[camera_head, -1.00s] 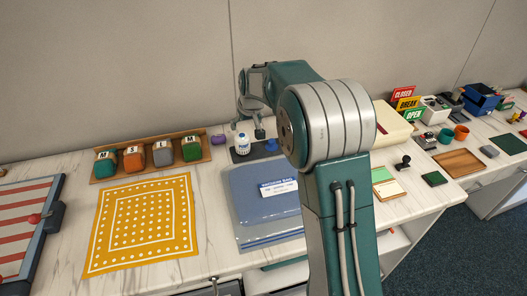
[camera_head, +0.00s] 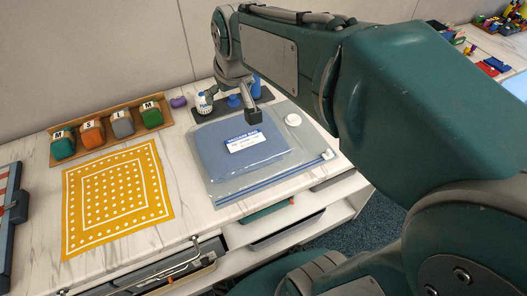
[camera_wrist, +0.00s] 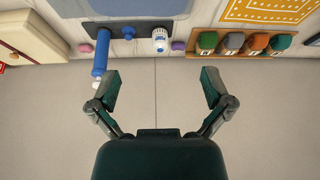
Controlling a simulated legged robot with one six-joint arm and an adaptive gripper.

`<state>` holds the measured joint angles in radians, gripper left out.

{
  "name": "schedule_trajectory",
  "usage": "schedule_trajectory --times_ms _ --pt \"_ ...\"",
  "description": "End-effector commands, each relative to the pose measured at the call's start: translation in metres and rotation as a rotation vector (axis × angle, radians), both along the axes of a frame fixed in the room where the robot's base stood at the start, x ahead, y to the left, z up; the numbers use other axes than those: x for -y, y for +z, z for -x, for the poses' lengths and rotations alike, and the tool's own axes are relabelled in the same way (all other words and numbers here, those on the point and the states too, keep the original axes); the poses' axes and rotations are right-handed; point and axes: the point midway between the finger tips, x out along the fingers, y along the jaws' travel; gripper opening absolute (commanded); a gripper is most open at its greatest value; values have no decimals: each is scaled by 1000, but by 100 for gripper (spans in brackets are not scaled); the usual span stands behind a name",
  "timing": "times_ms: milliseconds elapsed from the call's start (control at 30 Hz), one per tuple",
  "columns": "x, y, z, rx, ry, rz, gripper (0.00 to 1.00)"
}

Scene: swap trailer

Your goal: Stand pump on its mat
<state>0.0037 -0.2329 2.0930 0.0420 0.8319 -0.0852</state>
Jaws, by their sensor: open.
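A tall blue cylinder with a white tip, which looks like the pump (camera_wrist: 101,55), stands upright at the left end of the dark mat (camera_wrist: 147,25) in the wrist view, which is upside down. The dark mat (camera_head: 205,117) lies by the wall there. In the wrist view my gripper (camera_wrist: 161,89) is open and empty, and the pump is beside its left finger, outside the jaws. I cannot tell whether they touch.
A white bottle (camera_head: 203,103) and a small blue knob (camera_head: 234,101) are on the mat. A blue vacuum bag (camera_head: 215,155) lies in front, with a white disc (camera_head: 293,120) at its corner. A yellow dotted cloth (camera_head: 118,198) and a rack of coloured blocks (camera_head: 108,130) are left.

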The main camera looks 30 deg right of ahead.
Motion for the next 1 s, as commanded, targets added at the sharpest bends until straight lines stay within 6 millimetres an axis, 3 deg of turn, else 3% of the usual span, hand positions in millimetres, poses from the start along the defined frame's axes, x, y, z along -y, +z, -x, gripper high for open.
schedule_trajectory --times_ms 267,600,767,1000 --pt "2 0 72 20 -24 2 100" --pt "4 -20 145 38 -52 2 100" --pt "4 -27 159 42 -60 2 100" --pt "5 -28 161 40 -61 2 100"
